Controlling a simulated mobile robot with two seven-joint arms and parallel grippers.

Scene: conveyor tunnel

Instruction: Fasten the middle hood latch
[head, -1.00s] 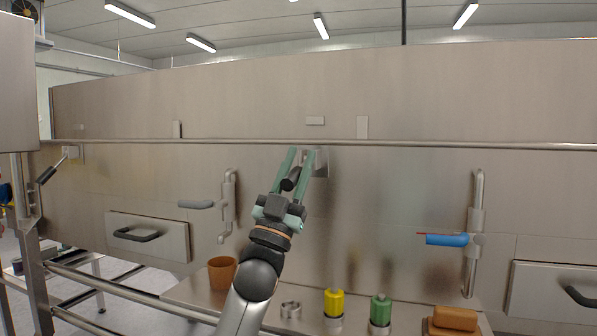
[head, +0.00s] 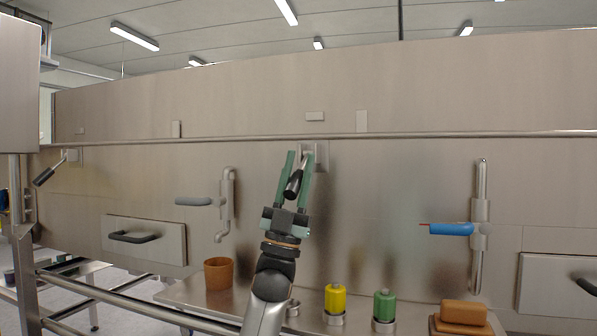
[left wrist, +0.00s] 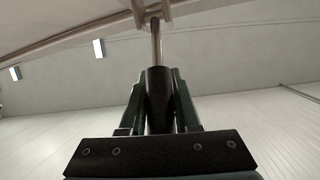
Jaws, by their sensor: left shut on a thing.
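The middle hood latch has a grey bracket (head: 321,157) on the steel wall just below the long rail. Its black handle (head: 294,184) hangs down and slightly left from the bracket, on a metal rod. My left gripper (head: 299,157) is shut on this handle, with one green finger on each side of it. In the left wrist view the black handle (left wrist: 158,98) lies between the fingers, and its rod (left wrist: 156,45) runs up to a fork at the rail. A small pale catch plate (head: 315,116) sits on the hood above the rail. My right gripper is not in view.
Another latch with a black handle (head: 44,176) is at the far left. A grey lever (head: 194,201) and a blue lever (head: 451,229) stick out on either side. A shelf below holds a brown cup (head: 218,273), yellow and green bottles, and an orange-brown block (head: 463,312).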

